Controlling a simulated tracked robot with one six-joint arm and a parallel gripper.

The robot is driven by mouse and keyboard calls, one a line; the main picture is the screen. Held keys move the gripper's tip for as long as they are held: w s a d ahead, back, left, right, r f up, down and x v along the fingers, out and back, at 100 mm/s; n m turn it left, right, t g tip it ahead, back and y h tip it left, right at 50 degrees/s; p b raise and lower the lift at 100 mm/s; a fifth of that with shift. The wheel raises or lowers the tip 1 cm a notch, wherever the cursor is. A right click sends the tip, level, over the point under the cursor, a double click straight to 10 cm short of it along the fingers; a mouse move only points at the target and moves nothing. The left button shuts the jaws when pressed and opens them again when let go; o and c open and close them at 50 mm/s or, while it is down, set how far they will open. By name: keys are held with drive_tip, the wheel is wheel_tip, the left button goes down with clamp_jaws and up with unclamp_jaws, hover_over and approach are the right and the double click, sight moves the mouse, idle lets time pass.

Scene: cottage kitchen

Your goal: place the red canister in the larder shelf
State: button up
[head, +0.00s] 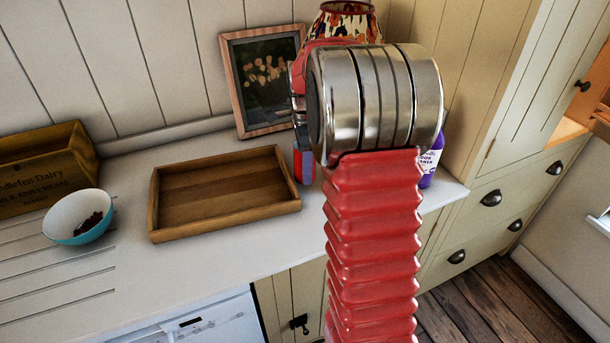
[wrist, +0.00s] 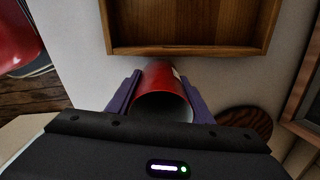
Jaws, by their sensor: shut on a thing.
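The red canister (wrist: 160,78) shows in the wrist view between the two purple fingers of my gripper (wrist: 160,98), its round grey end toward the camera. The gripper is shut on it beside the wooden tray. In the head view my arm hides most of the gripper and canister; a sliver of red and blue shows left of the arm, above the counter. I cannot tell whether the canister touches the counter. A warm wooden interior (head: 570,131) shows at the right edge of the head view; I cannot tell if it is the larder shelf.
An empty wooden tray (head: 225,192) lies on the counter (head: 190,262). A turquoise bowl (head: 78,222) and a wooden crate (head: 45,172) stand left. A framed picture (head: 262,80) leans behind. A purple bottle (head: 432,160) and a patterned lamp (head: 346,22) are partly behind my arm.

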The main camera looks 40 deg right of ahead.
drive_tip(key=shift+f, duration=1.6)
drive_tip(key=o, duration=1.3)
drive_tip(key=shift+f, duration=0.1)
drive_tip(key=shift+c, duration=0.2)
wheel_tip(320, 180, up, 12)
drive_tip(key=shift+a, duration=0.15)
